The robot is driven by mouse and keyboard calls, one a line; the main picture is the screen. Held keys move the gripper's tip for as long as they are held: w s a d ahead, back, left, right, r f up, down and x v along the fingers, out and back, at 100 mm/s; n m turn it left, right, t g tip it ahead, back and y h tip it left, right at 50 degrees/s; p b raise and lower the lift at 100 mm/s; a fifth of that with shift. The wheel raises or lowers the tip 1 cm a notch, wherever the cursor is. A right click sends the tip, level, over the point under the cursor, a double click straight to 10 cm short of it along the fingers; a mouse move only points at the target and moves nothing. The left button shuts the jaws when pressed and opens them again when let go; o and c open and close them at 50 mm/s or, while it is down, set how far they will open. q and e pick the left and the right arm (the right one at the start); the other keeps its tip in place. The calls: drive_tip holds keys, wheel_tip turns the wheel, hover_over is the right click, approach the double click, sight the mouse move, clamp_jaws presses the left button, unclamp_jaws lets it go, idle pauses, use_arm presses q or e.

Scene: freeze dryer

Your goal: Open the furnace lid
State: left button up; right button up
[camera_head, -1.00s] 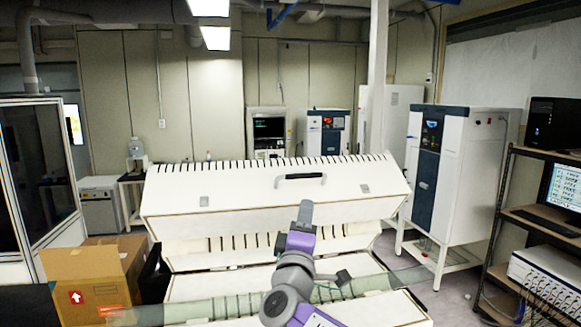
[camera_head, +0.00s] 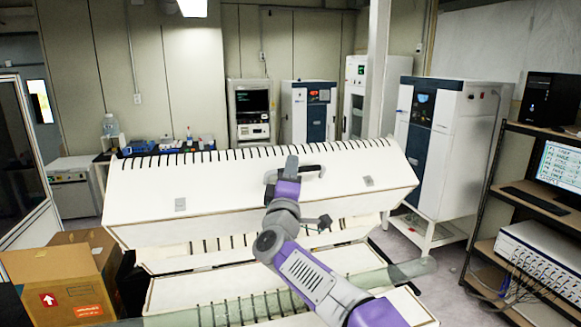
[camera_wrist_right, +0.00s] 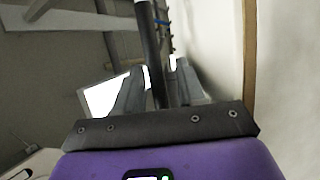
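The furnace is white and long. Its lid (camera_head: 240,195) is a slanted white panel with dark slots along the top edge and a black handle (camera_head: 311,172) near the middle. A gap with more slots shows under the lid's front edge, so the lid looks raised above the lower body. My right gripper (camera_head: 290,172) is at the handle and hides its left part. In the right wrist view, the black handle bar (camera_wrist_right: 151,50) runs between the two grey fingers (camera_wrist_right: 155,85), which stand apart around it with light gaps beside it. My left gripper is not in view.
A glass tube (camera_head: 385,277) lies along the furnace's lower body, partly behind my right arm. A cardboard box (camera_head: 70,280) stands at the left. A white and blue cabinet (camera_head: 432,150) and a dark shelf rack (camera_head: 540,200) stand at the right.

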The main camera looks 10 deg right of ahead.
drive_tip(key=shift+d+r, duration=0.1)
drive_tip(key=shift+r, duration=0.1)
drive_tip(key=shift+w, duration=0.1)
drive_tip(key=shift+c, duration=1.1)
clamp_jaws()
drive_tip(key=shift+f, duration=0.1)
